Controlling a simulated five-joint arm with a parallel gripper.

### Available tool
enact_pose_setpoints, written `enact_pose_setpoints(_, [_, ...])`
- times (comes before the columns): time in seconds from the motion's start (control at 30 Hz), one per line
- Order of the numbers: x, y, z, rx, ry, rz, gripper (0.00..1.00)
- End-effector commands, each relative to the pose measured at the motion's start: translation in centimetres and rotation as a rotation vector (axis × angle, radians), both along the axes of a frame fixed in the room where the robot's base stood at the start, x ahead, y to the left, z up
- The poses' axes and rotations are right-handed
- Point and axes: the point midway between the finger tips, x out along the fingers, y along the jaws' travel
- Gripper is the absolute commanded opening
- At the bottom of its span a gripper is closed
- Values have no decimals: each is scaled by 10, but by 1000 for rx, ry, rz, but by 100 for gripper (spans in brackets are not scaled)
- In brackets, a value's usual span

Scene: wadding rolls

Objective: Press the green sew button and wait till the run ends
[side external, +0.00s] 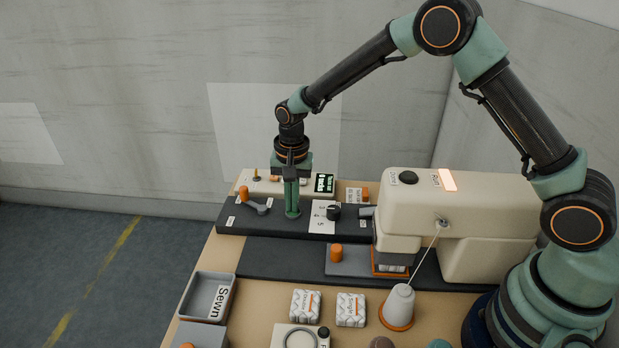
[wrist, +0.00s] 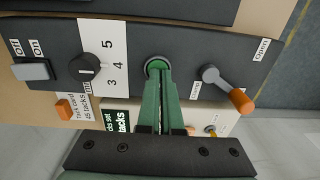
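The green sew button (wrist: 156,66) sits in a dark ring on the black control panel (side external: 260,216), mostly hidden by my fingertips. My gripper (side external: 292,211) points straight down onto it with its green fingers closed together and nothing seen between them. In the wrist view my gripper (wrist: 157,76) has its tips over the button; I cannot tell how far it is pressed. The cream sewing machine (side external: 490,215) stands to the right, with a glowing orange-white lamp (side external: 447,180) on top. A white printed piece (side external: 393,267) lies under its head, in an orange-edged frame.
Beside the button are a numbered dial (wrist: 85,67), an On/Off switch (wrist: 31,70) and an orange-tipped lever (wrist: 228,88). A lit display (side external: 324,183) stands behind. A thread cone (side external: 398,305), two white packs (side external: 305,306) and a grey "Sewn" tray (side external: 190,296) are in front.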

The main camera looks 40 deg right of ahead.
Motion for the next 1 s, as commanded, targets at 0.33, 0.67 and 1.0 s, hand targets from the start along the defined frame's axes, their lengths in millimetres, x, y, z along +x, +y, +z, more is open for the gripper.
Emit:
enact_pose_setpoints(0.33, [-7, -2, 0, -4, 23, -1, 0])
enact_pose_setpoints(0.67, [-1, -3, 70, 1, -4, -1, 0])
enact_pose_setpoints(1.0, [-1, -6, 128, 1, -4, 0, 0])
